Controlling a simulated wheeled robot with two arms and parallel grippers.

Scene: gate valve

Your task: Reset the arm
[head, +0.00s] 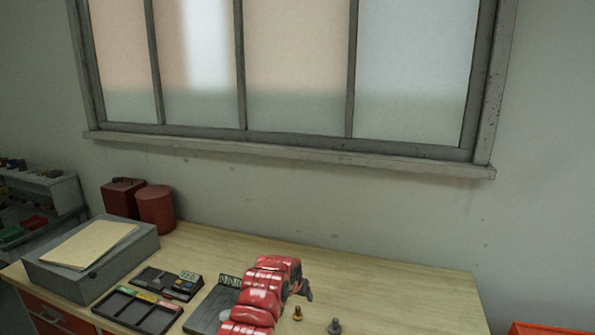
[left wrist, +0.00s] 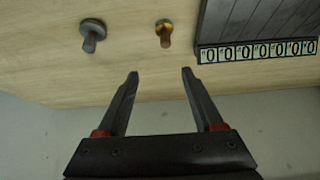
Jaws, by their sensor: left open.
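My left arm, in red covers, reaches over the workbench (head: 400,290) in the head view. Its dark gripper (head: 304,291) is small there and partly hidden by the arm. In the left wrist view the left gripper (left wrist: 160,74) is open, with nothing between its two fingers. A brass-coloured bolt (left wrist: 164,32) and a grey bolt (left wrist: 92,32) stand on the bench beyond the fingertips, apart from them. In the head view the brass bolt (head: 297,313) and the grey bolt (head: 335,326) are below and right of the gripper. My right gripper is not in view.
A dark device with a digit display (left wrist: 258,50) is beside the bolts, partly behind my arm in the head view. A dark compartment tray (head: 137,310), a calculator-like device (head: 167,283), a grey box (head: 92,262) and red canisters (head: 156,208) are to the left. The bench's right side is clear.

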